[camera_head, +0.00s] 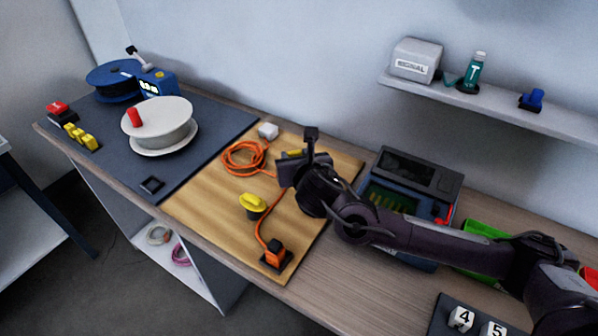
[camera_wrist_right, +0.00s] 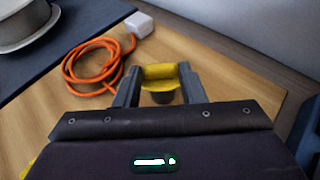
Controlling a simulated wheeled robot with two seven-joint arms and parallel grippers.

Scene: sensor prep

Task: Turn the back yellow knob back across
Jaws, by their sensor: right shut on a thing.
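The back yellow knob (camera_wrist_right: 160,74) sits on a dark round base on the wooden board (camera_head: 186,205). In the right wrist view my right gripper (camera_wrist_right: 160,82) has its two fingers on either side of the knob, shut on it. In the head view the right gripper (camera_head: 284,166) reaches in from the right and hides much of this knob (camera_head: 294,153). A second, front yellow knob (camera_head: 252,201) stands on the board, nearer the front edge, free of any gripper. My left gripper does not show.
An orange cable (camera_head: 240,158) lies coiled left of the gripper and runs to an orange plug block (camera_head: 274,253). A white block (camera_head: 268,131) sits behind the coil. A white spool (camera_head: 165,122) stands on the dark mat. A blue-black device (camera_head: 412,182) stands right of the board.

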